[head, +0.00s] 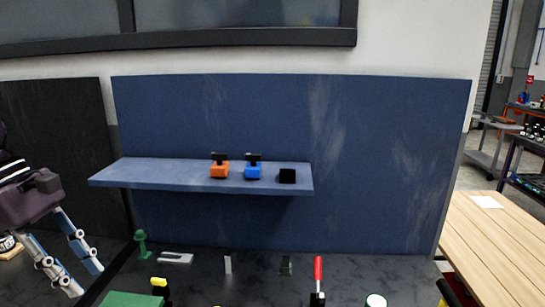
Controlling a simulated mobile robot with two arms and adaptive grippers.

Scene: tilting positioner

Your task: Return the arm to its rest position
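My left gripper (87,280) is at the left edge of the head view, with a dark purple body and two grey-blue fingers pointing down and to the right. Its fingers are apart and I see nothing between them. It is left of the dark worktop (215,285) and clear of the blue shelf (135,172). My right gripper and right arm do not show.
The shelf on the blue panel (390,160) holds an orange block (219,171), a blue block (252,172) and a black block (287,176). A green post (142,245) and a red-handled clamp (318,275) stand on the worktop. A wooden table (500,245) is at right.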

